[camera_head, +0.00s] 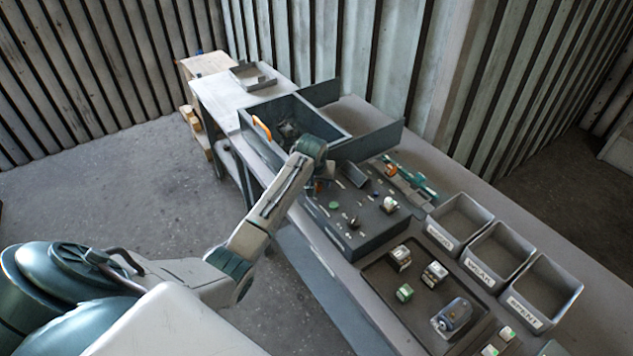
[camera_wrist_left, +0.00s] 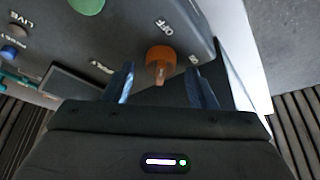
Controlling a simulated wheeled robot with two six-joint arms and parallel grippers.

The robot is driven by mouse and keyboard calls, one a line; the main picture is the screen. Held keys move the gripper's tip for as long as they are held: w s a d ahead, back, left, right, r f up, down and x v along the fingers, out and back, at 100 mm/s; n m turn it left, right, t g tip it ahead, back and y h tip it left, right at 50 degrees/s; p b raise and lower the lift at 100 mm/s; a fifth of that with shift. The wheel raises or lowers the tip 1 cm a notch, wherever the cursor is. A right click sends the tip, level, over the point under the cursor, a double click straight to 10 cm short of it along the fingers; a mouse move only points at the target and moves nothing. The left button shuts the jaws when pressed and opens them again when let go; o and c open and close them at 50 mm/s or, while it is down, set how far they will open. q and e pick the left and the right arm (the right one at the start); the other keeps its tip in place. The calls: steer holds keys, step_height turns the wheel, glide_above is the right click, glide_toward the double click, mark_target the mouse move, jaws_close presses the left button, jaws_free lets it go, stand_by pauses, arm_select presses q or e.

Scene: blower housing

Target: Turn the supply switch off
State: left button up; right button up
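The supply switch is an orange knob (camera_wrist_left: 160,62) on a dark grey panel (camera_wrist_left: 130,28) in the left wrist view. The word OFF is printed above and to the right of it. A shorter, partly unclear mark sits at its right. Which mark the knob points to I cannot tell. My left gripper (camera_wrist_left: 162,86) is open, with one blue finger on each side of the knob and visible gaps between. In the head view my left gripper (camera_head: 318,184) is small and partly hidden by its own wrist at the dark box. My right gripper is not in view.
The panel also carries a green button (camera_wrist_left: 87,5) and a LIVE label. On the bench stand an open-topped housing (camera_head: 350,146), three labelled grey bins (camera_head: 489,256) and a dark tray (camera_head: 385,290) with small parts. An orange handle (camera_head: 262,128) shows at the housing's left.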

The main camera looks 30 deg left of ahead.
arm_select(q)
steer(key=shift+s+f, duration=0.1)
steer(key=shift+s+d+r+b, duration=0.15)
steer(key=shift+r+b, duration=0.15)
steer(key=shift+r, duration=0.15)
steer(key=b+v, duration=0.3)
steer(key=v, duration=0.6)
steer(key=shift+r, duration=0.4)
steer(key=shift+s, duration=0.1)
